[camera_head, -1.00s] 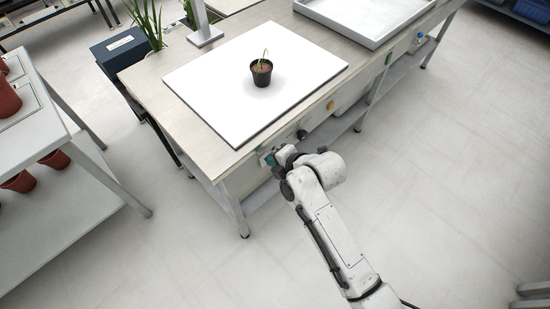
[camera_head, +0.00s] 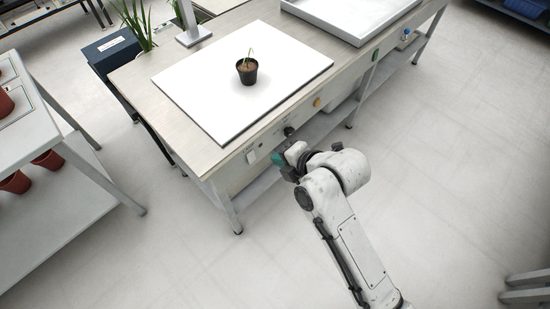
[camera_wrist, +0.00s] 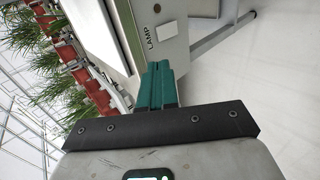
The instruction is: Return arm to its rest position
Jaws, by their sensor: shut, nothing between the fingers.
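My gripper (camera_head: 279,160) is in front of the front face of the workbench (camera_head: 190,128) in the head view, below the bench top. In the wrist view its green fingers (camera_wrist: 158,88) are together with nothing between them. They point toward a bench panel marked LAMP. My white arm reaches up from the bottom right of the head view. A small black pot (camera_head: 247,72) with a green seedling stands upright on the white board (camera_head: 215,110) on the bench, well apart from my gripper.
A side table (camera_head: 50,185) with brown-red pots (camera_head: 15,182) stands at the left. A grey tray (camera_head: 350,35) lies on the bench's far right end. Knobs and buttons line the bench front.

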